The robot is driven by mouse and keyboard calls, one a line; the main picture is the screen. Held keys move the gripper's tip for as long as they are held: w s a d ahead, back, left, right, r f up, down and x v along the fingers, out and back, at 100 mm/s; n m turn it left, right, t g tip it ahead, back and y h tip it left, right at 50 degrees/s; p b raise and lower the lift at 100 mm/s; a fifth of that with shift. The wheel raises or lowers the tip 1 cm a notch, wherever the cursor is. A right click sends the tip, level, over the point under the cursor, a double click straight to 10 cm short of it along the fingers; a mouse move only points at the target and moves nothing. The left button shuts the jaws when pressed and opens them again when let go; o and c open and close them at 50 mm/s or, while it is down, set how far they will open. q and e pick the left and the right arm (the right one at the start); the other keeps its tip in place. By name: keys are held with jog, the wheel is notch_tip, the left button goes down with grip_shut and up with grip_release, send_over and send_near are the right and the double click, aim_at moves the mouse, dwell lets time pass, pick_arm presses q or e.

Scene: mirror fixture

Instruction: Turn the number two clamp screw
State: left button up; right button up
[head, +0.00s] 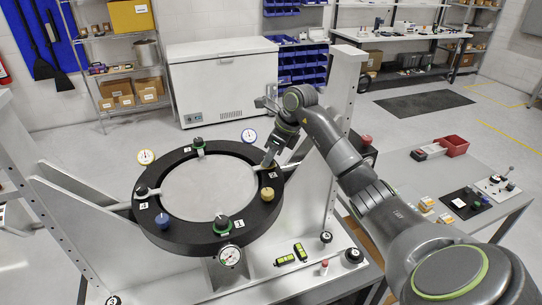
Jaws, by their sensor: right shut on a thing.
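The mirror fixture is a black ring (180,237) around a pale round disc (208,190), held in a grey metal frame. Dark clamp knobs with small number labels sit around the ring: one at the back (198,143), one at the left (142,191), one at the front (221,223). The labels are too small to read surely. My right gripper (268,159) reaches down to the ring's right-back edge and is shut on a clamp screw there, which its fingers mostly hide. My left gripper is out of view.
Blue (162,221) and gold (267,194) knobs stand on the ring. Dial gauges (146,157), (249,135), (230,255) surround it. A frame upright (342,90) rises close by my right arm. A green-black level (300,252) lies in front. A side table (400,180) holds small parts.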

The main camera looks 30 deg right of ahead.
jog(key=m+b, duration=0.1)
jog(key=m+h+b, duration=0.1)
jog(key=m+b, duration=0.1)
jog(key=shift+a+f+m+t+b, duration=0.15)
jog(key=shift+f+m+t+b, duration=0.05)
jog(key=shift+m+t+b, duration=0.1)
jog(key=shift+a+m+h+b, duration=0.1)
jog(key=shift+m+h+b, duration=0.4)
jog(key=shift+m+b, duration=0.35)
jog(key=shift+s+r+m+h+b, duration=0.1)
jog(key=shift+m+h+b, duration=0.25)
jog(key=shift+m, duration=0.6)
jog(key=shift+r+m+h, duration=0.15)
jog(key=shift+m+h, duration=0.1)
jog(key=shift+m, duration=0.35)
jog(key=shift+a+m+h+p, duration=0.1)
jog(key=shift+m+h+p, duration=0.35)
jog(key=shift+m, duration=0.45)
jog(key=o, duration=1)
jog(key=shift+c, duration=0.2)
